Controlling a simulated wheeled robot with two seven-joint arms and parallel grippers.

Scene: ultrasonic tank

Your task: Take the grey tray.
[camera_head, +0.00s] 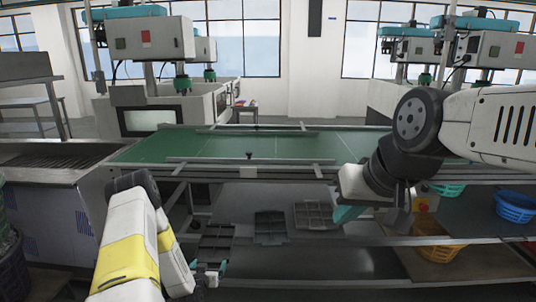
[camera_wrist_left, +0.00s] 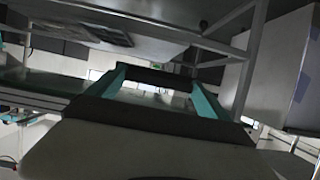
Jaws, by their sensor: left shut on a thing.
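Three flat divided trays lie on the shelf below the green table in the head view: a dark one on the left (camera_head: 215,243), a dark grey one in the middle (camera_head: 270,228) and a lighter grey one on the right (camera_head: 312,215). My left gripper (camera_head: 216,268) is at the near edge of the left dark tray and shut on it; the exact contact is small and partly hidden by my arm. In the left wrist view its teal fingers (camera_wrist_left: 160,88) stand either side of a dark bar. My right gripper (camera_head: 368,212) hangs right of the lighter tray, its fingers partly hidden.
The green table (camera_head: 280,146) with metal rails is above the shelf (camera_head: 270,262). A blue basket (camera_head: 515,206) and an orange basket (camera_head: 440,253) stand at the right. A metal cabinet (camera_head: 50,215) stands at the left.

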